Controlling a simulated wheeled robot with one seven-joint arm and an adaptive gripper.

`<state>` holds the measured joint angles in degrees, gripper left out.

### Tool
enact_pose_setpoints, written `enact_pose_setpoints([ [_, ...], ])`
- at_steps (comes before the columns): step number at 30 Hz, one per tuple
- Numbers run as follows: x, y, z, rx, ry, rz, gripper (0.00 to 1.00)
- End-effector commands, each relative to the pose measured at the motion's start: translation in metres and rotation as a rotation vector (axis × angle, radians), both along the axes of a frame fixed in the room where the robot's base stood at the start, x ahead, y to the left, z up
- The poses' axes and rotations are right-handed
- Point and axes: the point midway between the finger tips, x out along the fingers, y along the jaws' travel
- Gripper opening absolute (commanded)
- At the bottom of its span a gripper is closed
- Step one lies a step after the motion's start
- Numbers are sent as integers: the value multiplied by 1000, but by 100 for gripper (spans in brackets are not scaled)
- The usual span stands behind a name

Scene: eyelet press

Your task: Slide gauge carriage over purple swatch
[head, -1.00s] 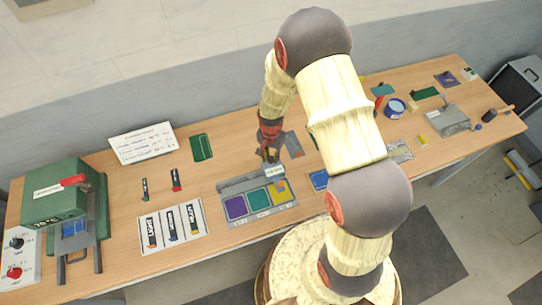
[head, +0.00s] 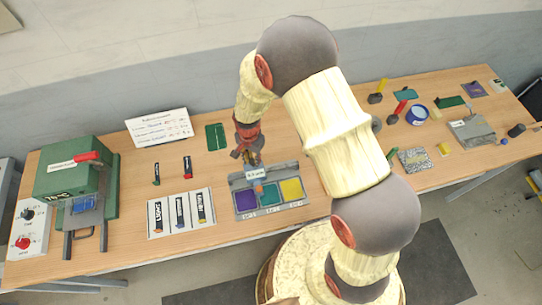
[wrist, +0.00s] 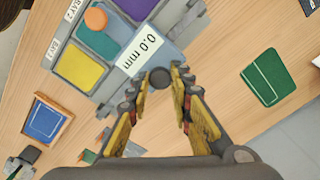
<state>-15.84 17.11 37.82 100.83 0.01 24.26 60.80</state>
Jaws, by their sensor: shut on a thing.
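The gauge carriage, with a white "0.0 mm" label (head: 256,175) and an orange round tip (head: 259,188), sits on the rail of the grey swatch tray (head: 237,184). In the head view its tip shows at the upper left of the teal swatch (head: 270,196), near the purple swatch (head: 245,200). The yellow swatch (head: 292,188) is at the right end. My gripper (head: 250,158) is behind the label. In the wrist view my gripper (wrist: 160,84) is shut on the carriage's dark knob (wrist: 160,76), and the orange tip (wrist: 96,18) overlaps the teal swatch.
A card with three labelled strips (head: 156,232) lies left of the tray. A green press (head: 75,180) stands at the far left. A green card (head: 215,137) lies behind the tray, and a blue framed piece (wrist: 46,120) lies beside it in the wrist view.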

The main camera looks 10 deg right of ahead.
Motion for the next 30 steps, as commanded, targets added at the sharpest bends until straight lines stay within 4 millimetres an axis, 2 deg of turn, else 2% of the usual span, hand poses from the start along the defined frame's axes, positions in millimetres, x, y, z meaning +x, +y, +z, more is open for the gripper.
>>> enact_pose_setpoints([
  [1, 1, 14, -2, 1, -4, 6, 0],
  [3, 1, 28, -2, 1, -2, 5, 0],
  [9, 1, 55, -1, 1, -2, 2, 0],
  [15, 1, 64, 0, 1, -1, 0, 0],
  [24, 1, 65, 1, 3, -3, -1, 0],
  [25, 1, 65, 1, 2, -4, -1, 23],
  [30, 1, 65, 1, 2, -4, -1, 33],
])
